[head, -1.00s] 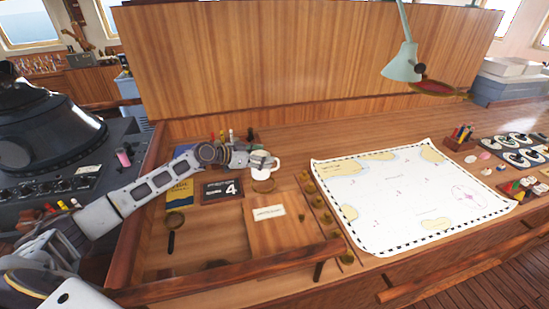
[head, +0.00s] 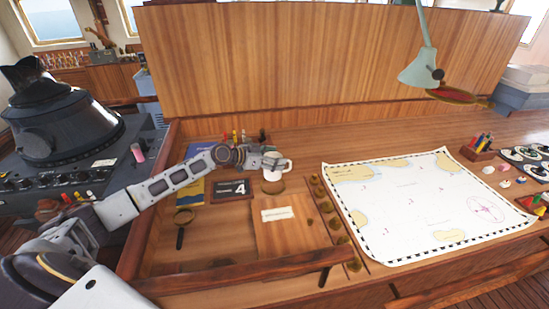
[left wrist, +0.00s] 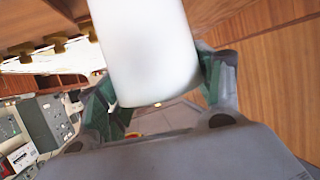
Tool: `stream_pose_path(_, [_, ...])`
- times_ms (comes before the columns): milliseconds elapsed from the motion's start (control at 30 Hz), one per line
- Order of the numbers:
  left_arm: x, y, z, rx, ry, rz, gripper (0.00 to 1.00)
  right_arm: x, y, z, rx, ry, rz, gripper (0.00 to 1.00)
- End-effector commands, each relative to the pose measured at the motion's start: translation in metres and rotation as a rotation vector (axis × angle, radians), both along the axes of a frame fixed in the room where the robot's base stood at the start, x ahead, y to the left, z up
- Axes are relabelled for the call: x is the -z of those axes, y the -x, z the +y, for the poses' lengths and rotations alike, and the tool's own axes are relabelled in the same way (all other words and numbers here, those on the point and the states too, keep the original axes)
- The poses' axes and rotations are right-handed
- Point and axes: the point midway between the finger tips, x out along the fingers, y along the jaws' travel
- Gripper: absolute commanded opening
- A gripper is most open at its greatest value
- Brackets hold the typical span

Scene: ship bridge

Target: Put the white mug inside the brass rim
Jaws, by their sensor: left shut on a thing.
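The white mug (head: 273,180) is upright at the right end of the left arm, its handle to the right. My left gripper (head: 268,161) is shut on it. In the left wrist view the white mug (left wrist: 153,50) fills the space between the greenish fingers of the left gripper (left wrist: 160,90). The brass rim (head: 272,191) lies on the wooden desk directly under the mug, whose lower edge overlaps it in the head view. I cannot tell whether the mug's base is inside the rim or slightly above it. My right gripper is not in view.
A wooden board (head: 290,235) is in front. A chart (head: 420,205) covers the right. A lamp (head: 421,68) hangs above.

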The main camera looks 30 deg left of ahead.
Motion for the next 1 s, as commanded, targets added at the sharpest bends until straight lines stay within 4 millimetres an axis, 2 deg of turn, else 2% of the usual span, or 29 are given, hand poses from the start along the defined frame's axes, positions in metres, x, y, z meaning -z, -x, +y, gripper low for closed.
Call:
stream_pose_path(700, [0.043,0.0,0.0,-0.001,0.0,-0.001,0.34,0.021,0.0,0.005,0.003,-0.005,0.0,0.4])
stream_pose_path(1000, [0.051,0.0,0.0,-0.001,0.001,-0.002,0.34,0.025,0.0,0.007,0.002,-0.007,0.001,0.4])
